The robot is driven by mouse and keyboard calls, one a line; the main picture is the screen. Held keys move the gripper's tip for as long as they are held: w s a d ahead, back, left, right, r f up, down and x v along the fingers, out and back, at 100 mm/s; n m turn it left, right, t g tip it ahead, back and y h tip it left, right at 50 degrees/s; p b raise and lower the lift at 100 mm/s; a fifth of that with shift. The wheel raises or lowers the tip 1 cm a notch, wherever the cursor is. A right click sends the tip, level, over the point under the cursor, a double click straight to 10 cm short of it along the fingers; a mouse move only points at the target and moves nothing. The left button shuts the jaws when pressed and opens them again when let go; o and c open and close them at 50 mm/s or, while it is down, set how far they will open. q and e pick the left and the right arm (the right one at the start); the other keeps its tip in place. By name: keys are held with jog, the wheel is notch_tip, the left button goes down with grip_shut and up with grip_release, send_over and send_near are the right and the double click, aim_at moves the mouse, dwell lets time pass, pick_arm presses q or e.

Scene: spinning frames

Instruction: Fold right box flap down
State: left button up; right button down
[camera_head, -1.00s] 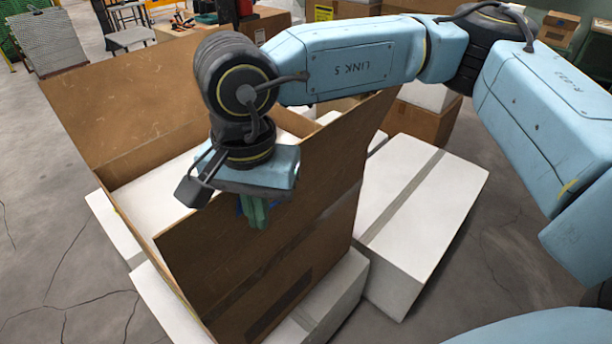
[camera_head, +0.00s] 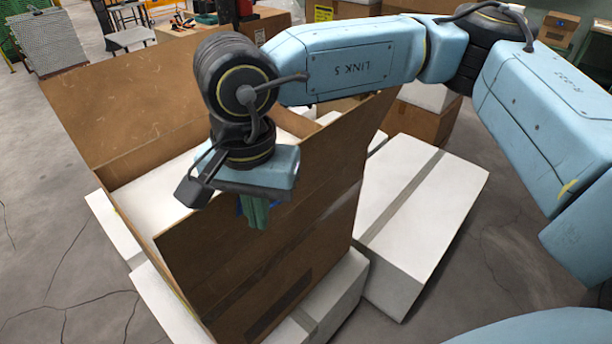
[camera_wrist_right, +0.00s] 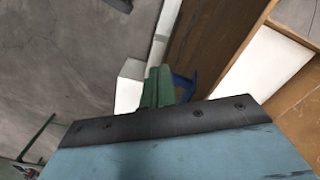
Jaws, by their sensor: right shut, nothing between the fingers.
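An open brown cardboard box stands in the middle of the head view. Its right flap (camera_head: 300,225) stands upright, a broad brown panel nearest me on the right side. Its left flap (camera_head: 140,100) also stands up on the far left. My right gripper (camera_head: 255,214) is shut and empty, with green fingers pointing down close to the right flap. In the right wrist view the green fingers (camera_wrist_right: 158,88) are together beside the brown panel (camera_wrist_right: 205,45). I cannot tell whether they touch it. The left gripper is not in view.
White boxes lie around the brown box; a taped white box (camera_head: 420,215) lies to its right. More cartons (camera_head: 425,118) stand behind. A workbench (camera_head: 180,30) is at the back. Cracked concrete floor (camera_head: 50,250) is free at the left.

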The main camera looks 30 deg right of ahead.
dwell(0.3)
jog(key=b, duration=0.2)
send_over(235, 221)
jog(key=shift+w+f, duration=0.15)
jog(key=shift+w, duration=0.3)
jog(key=shift+w+a, duration=0.25)
jog(key=shift+w, duration=0.5)
jog(key=shift+w+a, duration=0.2)
jog(key=shift+w, duration=0.6)
jog(key=shift+w+a, duration=0.25)
jog(key=shift+w, duration=0.5)
